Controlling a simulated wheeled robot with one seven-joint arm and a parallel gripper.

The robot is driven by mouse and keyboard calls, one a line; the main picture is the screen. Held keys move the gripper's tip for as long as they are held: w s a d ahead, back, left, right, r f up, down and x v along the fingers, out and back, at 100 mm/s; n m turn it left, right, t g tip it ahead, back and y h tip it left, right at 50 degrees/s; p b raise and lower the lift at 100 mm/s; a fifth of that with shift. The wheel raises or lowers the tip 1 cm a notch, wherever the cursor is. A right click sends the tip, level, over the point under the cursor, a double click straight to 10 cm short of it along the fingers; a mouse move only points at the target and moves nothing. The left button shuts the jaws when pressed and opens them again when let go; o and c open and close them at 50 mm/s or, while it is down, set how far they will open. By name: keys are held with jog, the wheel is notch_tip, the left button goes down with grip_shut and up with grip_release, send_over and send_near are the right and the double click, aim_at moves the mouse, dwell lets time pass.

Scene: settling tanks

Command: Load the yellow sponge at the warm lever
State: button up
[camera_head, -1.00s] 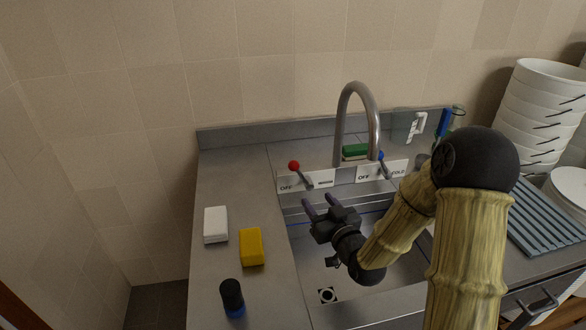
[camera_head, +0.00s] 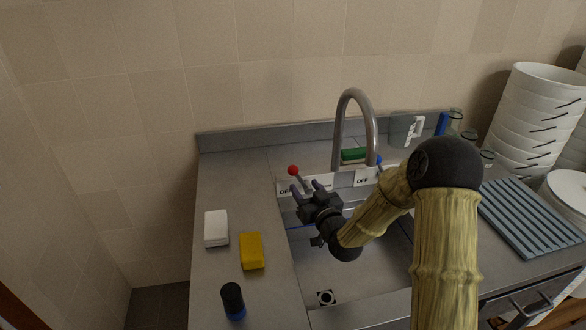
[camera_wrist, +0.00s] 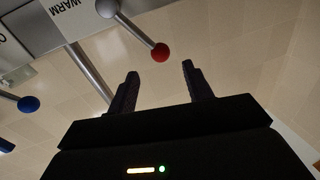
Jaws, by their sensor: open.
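The yellow sponge (camera_head: 251,251) lies on the grey counter left of the sink, apart from my gripper. The warm lever is a metal rod with a red ball (camera_head: 293,170) at its tip, on the white label plate behind the sink. The red ball (camera_wrist: 160,52) also shows in the wrist view, ahead of and between my fingertips. My gripper (camera_head: 307,188) is open and empty, just in front of the warm lever. In the wrist view my gripper (camera_wrist: 160,75) has its two dark fingers spread. Whether a finger touches the lever I cannot tell.
A white block (camera_head: 216,228) and a dark bottle (camera_head: 232,299) stand near the sponge. The curved faucet (camera_head: 372,115) and blue-tipped cold lever (camera_wrist: 29,103) are close to my arm. A green sponge (camera_head: 353,155) sits behind the faucet. Bowls (camera_head: 540,115) and a ribbed rack (camera_head: 530,215) are at right.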

aim_at(295, 174)
jog(key=p+x, duration=0.2)
jog(key=x, duration=0.7)
jog(key=shift+w+a, duration=0.2)
jog(key=shift+w, duration=0.1)
grip_shut()
